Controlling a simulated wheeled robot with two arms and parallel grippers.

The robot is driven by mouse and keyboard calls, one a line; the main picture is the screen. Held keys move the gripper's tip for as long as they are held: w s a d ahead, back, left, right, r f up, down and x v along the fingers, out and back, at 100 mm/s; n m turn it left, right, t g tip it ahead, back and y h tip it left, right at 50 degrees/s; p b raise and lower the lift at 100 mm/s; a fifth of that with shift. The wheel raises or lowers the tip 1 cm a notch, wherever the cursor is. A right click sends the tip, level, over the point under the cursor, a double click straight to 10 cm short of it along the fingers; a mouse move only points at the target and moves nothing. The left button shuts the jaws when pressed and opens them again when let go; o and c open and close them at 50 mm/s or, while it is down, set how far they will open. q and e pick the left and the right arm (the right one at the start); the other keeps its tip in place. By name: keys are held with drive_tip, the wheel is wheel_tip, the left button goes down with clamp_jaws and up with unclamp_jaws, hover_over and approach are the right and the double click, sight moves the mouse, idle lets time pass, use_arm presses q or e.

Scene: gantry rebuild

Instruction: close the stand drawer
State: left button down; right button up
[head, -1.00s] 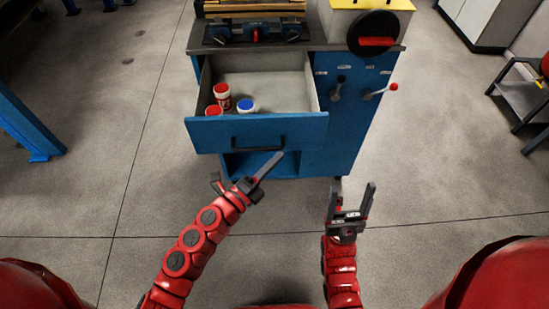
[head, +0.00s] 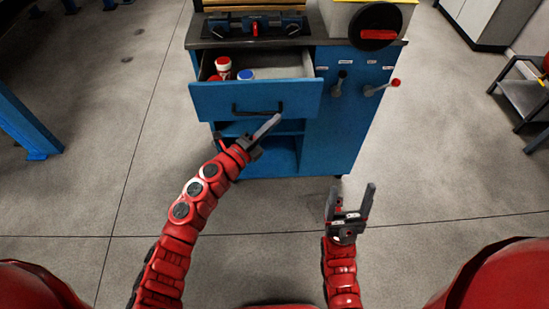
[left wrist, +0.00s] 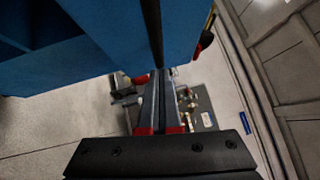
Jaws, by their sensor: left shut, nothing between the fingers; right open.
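The stand (head: 350,120) is a blue cabinet with a dark top. Its drawer (head: 215,104) is partly open, with a black handle (head: 258,108) on the blue front. Inside are a red-lidded jar (head: 223,66) and a blue-lidded jar (head: 245,74). My left gripper (head: 276,120) is shut and empty, its fingertips at the lower right part of the drawer front; I cannot tell whether they touch it. In the left wrist view its shut fingers (left wrist: 160,95) point at blue panels. My right gripper (head: 352,190) is open and empty, in front of the stand and above the floor.
Below the drawer is an open shelf space (head: 268,150). Two levers, one with a red knob (head: 395,82), stick out on the stand's right side. A blue post (head: 25,120) stands at the left and a dark cart (head: 525,95) at the right. The floor between is clear.

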use_arm(q)
drive_tip(key=w+b, duration=0.6)
drive_tip(key=w, duration=0.9)
drive_tip(key=shift+w+f+b, duration=0.15)
drive_tip(key=shift+w+b, duration=0.2)
drive_tip(key=shift+b, duration=0.05)
drive_tip(key=shift+w, duration=0.45)
drive_tip(key=shift+a+r+b, duration=0.1)
drive_tip(key=shift+r+b, duration=0.15)
drive_tip(key=shift+b, duration=0.05)
drive_tip(key=shift+w+r, duration=0.1)
drive_tip(key=shift+r, duration=0.05)
